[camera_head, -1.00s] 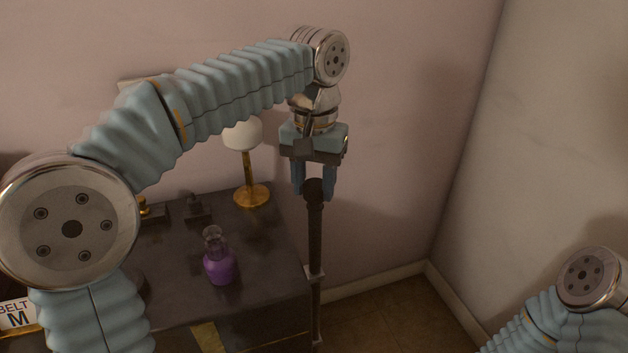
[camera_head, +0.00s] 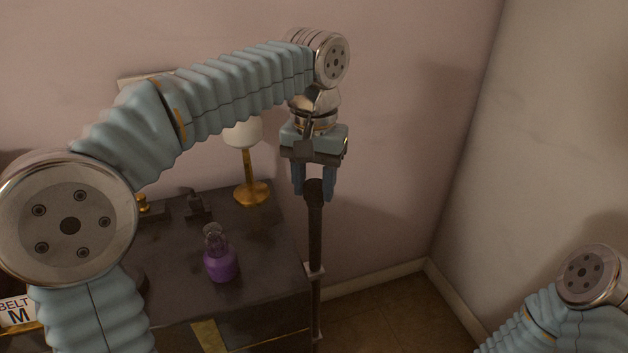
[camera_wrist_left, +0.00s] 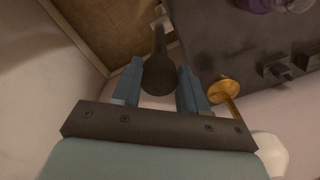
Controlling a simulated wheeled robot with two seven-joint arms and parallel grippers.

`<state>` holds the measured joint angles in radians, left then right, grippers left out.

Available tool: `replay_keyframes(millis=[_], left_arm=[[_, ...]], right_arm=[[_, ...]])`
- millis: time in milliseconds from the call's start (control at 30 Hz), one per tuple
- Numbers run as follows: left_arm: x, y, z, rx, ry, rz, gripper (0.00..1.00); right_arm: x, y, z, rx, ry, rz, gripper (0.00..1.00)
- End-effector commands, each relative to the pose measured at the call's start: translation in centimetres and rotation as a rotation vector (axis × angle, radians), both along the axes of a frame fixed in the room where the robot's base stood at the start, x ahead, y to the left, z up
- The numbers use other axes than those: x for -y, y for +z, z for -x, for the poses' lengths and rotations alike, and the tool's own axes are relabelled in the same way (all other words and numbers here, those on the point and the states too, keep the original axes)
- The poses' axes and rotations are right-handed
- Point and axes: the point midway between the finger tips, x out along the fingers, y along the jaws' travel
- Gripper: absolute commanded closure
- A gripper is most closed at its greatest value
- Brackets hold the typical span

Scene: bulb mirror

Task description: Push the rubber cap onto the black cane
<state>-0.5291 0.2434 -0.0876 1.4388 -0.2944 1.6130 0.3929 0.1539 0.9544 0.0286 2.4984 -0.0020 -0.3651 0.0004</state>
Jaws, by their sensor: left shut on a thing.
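The black cane (camera_head: 316,235) stands upright beside the dark cabinet. My left gripper (camera_head: 314,192) points down above it, its blue fingers on either side of the dark, rounded top end. In the left wrist view the rounded dark rubber cap (camera_wrist_left: 159,75) sits between the fingertips, in line with the cane's shaft (camera_wrist_left: 159,38). The gripper is shut on this cap. Both are dark, so I cannot make out the seam between them or how deep the cap sits. My right gripper is out of view; only part of that arm shows at the lower right.
Light clips (camera_head: 314,270) are on the cane beside the cabinet (camera_head: 270,290). On the cabinet top stand a purple bottle (camera_head: 221,263) and a brass lamp (camera_head: 252,193) with a white globe, close to my left arm. Walls are behind and right; the floor (camera_head: 385,305) right of the cane is clear.

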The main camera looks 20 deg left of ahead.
Motion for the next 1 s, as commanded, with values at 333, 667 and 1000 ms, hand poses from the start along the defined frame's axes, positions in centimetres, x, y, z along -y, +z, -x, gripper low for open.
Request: replay_keyframes(millis=[333,667,1000], left_arm=[[0.0,-1.0,0.0,0.001,0.000,0.000,0.85],[0.0,-1.3,0.0,0.001,0.000,0.000,0.37],[0.0,-1.3,0.0,0.000,0.000,0.000,0.27]], right_arm=[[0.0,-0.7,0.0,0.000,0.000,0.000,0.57],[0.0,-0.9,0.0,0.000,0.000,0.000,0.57],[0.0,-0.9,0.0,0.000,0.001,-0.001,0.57]])
